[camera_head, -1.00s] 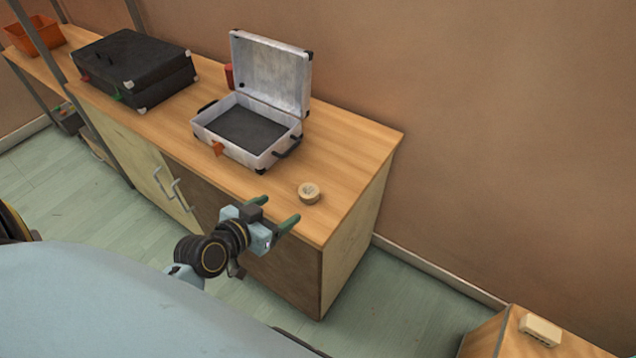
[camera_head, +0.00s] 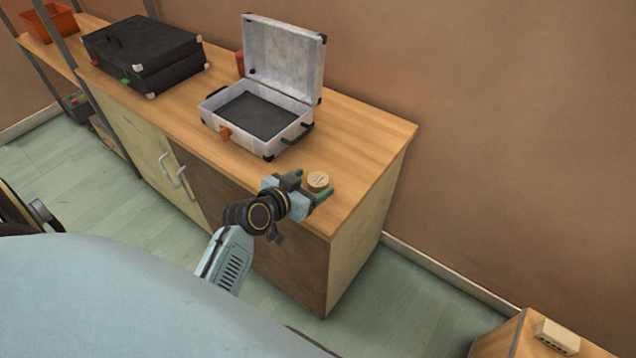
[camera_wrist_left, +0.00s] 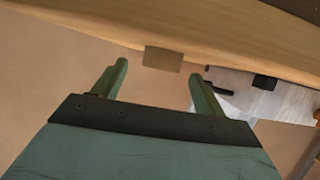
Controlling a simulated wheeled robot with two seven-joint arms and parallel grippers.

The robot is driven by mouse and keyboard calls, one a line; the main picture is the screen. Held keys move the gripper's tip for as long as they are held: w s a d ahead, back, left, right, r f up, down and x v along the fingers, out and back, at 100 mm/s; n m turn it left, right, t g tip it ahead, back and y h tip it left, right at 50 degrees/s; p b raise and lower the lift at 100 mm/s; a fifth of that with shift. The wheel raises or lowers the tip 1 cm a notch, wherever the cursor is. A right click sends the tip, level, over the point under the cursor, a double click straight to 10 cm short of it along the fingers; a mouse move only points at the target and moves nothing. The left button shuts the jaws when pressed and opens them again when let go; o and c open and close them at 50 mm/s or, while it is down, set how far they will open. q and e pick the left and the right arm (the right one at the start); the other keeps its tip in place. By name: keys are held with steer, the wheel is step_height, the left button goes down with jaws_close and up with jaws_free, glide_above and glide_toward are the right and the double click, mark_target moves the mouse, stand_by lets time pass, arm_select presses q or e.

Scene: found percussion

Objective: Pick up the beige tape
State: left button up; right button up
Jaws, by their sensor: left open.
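The beige tape (camera_head: 318,180) is a small round roll on the wooden cabinet top, near its front right edge. In the left wrist view the tape (camera_wrist_left: 163,58) shows as a small brown block against the cabinet top, ahead of the fingertips and between their lines. My left gripper (camera_head: 315,184) is open, with its green fingers reaching over the front edge to either side of the tape. In the wrist view the left gripper (camera_wrist_left: 159,72) holds nothing. I cannot tell whether a finger touches the tape. My right gripper is not in view.
An open white case (camera_head: 217,122) stands left of the tape on the cabinet top (camera_head: 365,145). A closed black case (camera_head: 145,55) is farther left, and an orange bin (camera_head: 48,24) sits at far left. The cabinet top right of the tape is clear.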

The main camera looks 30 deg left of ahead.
mark_target(319, 178)
arm_select(q)
steer(key=shift+b+x, duration=0.45)
steer(key=shift+x, duration=1.5)
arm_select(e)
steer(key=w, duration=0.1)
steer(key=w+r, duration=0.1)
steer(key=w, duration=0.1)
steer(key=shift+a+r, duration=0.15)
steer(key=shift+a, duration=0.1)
arm_select(q)
steer(key=shift+a, duration=0.1)
steer(key=c, duration=1.1)
steer(key=shift+o, duration=0.2)
steer(key=shift+r, duration=0.1)
